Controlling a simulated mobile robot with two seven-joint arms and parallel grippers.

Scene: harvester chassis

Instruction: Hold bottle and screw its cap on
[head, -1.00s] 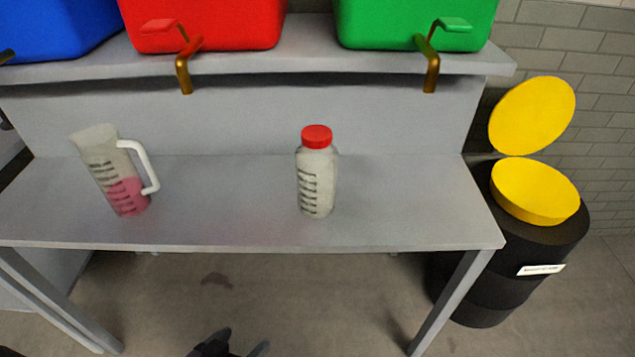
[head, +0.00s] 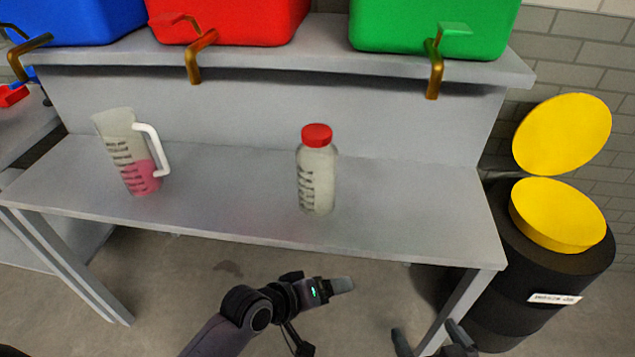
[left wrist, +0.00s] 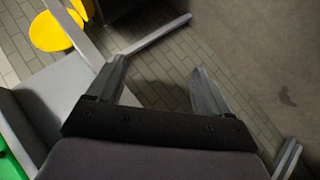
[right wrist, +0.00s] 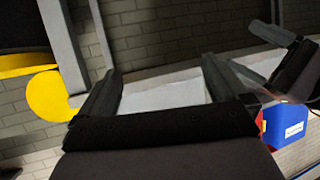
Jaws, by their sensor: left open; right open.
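The bottle (head: 317,182) is translucent white with dark marks on its side. It stands upright on the grey table, right of the middle in the head view. The red cap (head: 317,135) sits on its top; how tightly, I cannot tell. My left gripper (head: 343,285) is in front of the table's front edge, below the bottle in the picture. It is open and empty in the left wrist view (left wrist: 157,78). My right gripper (head: 431,338) is at the bottom edge, right of the left one. It is open and empty in the right wrist view (right wrist: 160,82). Neither touches the bottle.
A jug (head: 131,155) with pink liquid stands on the table (head: 230,190) at left. Blue (head: 80,18), red (head: 235,20) and green (head: 430,25) containers with taps stand on the shelf above. A black bin (head: 545,275) with an open yellow lid (head: 562,133) is at right. Table space around the bottle is clear.

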